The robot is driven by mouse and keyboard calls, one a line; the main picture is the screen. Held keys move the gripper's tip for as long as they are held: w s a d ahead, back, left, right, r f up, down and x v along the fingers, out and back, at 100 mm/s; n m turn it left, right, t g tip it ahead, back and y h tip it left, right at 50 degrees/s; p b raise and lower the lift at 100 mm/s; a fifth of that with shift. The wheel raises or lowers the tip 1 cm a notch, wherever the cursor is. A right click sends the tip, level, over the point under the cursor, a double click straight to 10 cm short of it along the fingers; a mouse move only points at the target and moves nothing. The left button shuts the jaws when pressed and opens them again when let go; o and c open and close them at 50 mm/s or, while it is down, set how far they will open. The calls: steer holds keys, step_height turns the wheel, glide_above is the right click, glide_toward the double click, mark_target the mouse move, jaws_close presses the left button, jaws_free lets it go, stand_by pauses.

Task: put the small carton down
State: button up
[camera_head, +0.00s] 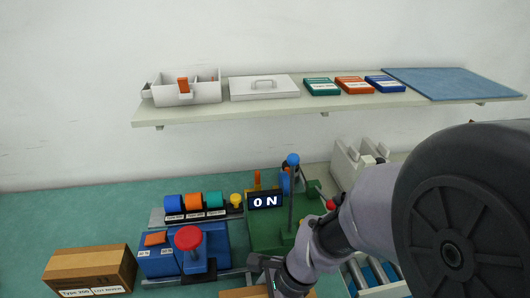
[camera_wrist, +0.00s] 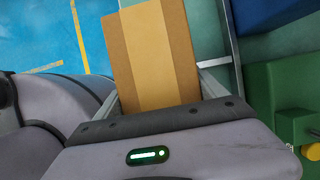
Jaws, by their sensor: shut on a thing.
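My gripper (camera_wrist: 165,115) is shut on a small brown carton (camera_wrist: 152,55) with a lighter tape strip down its middle. In the wrist view the carton stands out between the fingers, with a blue floor and a grey metal edge beyond it. In the head view only the top of the held carton (camera_head: 245,293) shows at the bottom edge, below my gripper (camera_head: 266,272); the rest is cut off. I cannot tell whether it touches anything beneath.
Another carton (camera_head: 92,270), labelled, sits on the green bench (camera_head: 60,215) at the left. A blue fixture with a red knob (camera_head: 188,238) and a green machine with an "ON" display (camera_head: 265,201) stand close to my gripper. A shelf (camera_head: 320,107) runs along the wall.

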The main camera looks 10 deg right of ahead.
steer(key=w+d+r+p, duration=0.1)
steer(key=w+d+p, duration=0.1)
steer(key=p, duration=0.2)
steer(key=shift+r+p, duration=0.15)
steer(key=shift+p, duration=0.25)
steer(key=w+d+f, duration=0.4)
steer(key=w, duration=0.1)
steer(key=w+d+f+b, duration=0.1)
steer(key=w+d+f, duration=0.1)
steer(key=w+d, duration=0.1)
steer(key=shift+w+d+f, duration=0.1)
steer(key=shift+w+f, duration=0.05)
steer(key=shift+f, duration=0.05)
steer(key=shift+r, duration=0.2)
steer(key=shift+f, duration=0.15)
steer(key=o, duration=1.8)
